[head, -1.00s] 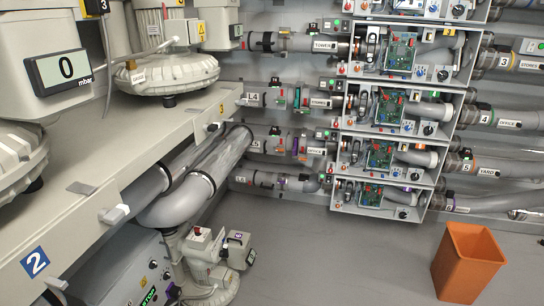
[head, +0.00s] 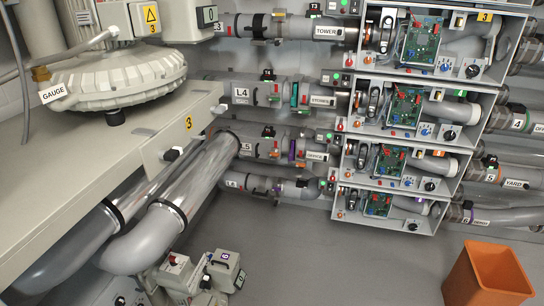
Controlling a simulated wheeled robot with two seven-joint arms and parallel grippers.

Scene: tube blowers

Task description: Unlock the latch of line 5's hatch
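The line 5 pipe (head: 257,148), labelled L5, runs along the back wall below the L4 pipe (head: 262,94). A small black fitting (head: 268,131) sits on top of it, with red and purple parts to the right. A label (head: 317,156) that seems to read OFFICE hangs at its right end. The hatch and its latch are too small to tell apart, and I cannot tell the latch's state. Neither of my grippers is in view.
A bench (head: 95,165) with a large blower (head: 118,80) fills the left side. Big grey pipes (head: 180,200) run below it. Open boxes with circuit boards (head: 405,105) stand right of the lines. An orange bin (head: 487,277) is at lower right. The middle floor is clear.

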